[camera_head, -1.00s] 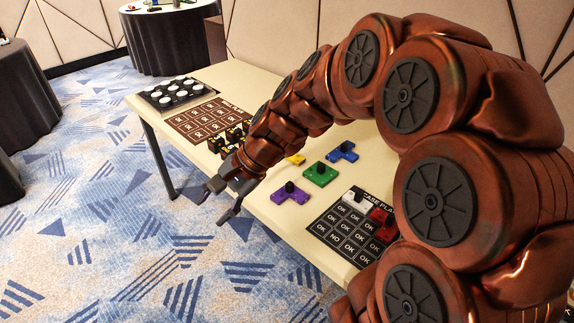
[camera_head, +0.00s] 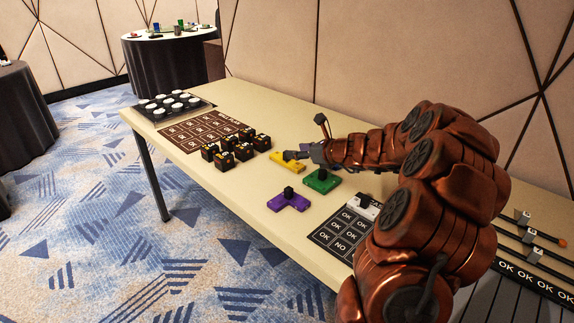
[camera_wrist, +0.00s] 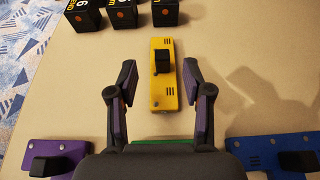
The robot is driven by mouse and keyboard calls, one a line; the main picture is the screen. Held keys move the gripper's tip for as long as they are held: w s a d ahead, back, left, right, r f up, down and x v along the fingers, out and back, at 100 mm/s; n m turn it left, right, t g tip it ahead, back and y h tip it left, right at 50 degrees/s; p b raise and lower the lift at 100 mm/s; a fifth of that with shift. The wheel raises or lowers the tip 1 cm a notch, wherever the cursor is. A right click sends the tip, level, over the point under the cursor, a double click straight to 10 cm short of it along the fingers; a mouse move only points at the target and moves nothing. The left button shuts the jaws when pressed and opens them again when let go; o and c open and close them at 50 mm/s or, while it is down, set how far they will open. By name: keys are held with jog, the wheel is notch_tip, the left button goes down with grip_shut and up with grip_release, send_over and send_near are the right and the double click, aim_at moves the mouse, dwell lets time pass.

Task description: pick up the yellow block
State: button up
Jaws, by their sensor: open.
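The yellow block (camera_head: 284,166) lies on the table, partly hidden by my gripper (camera_head: 302,153) in the head view. In the wrist view, the yellow block (camera_wrist: 165,96) is long and flat, with an upright black knob (camera_wrist: 162,62) on it. My gripper (camera_wrist: 159,70) is open there. Its fingers show on the left and right of the block, with gaps on both sides. The knob appears between the fingertips. I see no contact, and the exact height of the fingers above the block is unclear.
A green block (camera_head: 321,182) and a purple block (camera_head: 289,201) lie near the yellow one. A blue block (camera_wrist: 275,150) shows in the wrist view. Several black cubes (camera_head: 228,151) stand to the left. A dark card (camera_head: 336,229) lies in front.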

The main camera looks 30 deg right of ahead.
jog(key=shift+f+b+x, duration=0.1)
jog(key=shift+b+x, duration=0.2)
jog(key=shift+x, duration=1.3)
jog(key=shift+f+b+x, duration=0.15)
jog(key=shift+b+x, duration=0.1)
jog(key=shift+x, duration=1.35)
jog(key=shift+s+d, duration=0.1)
jog(key=shift+d, duration=0.05)
grip_shut()
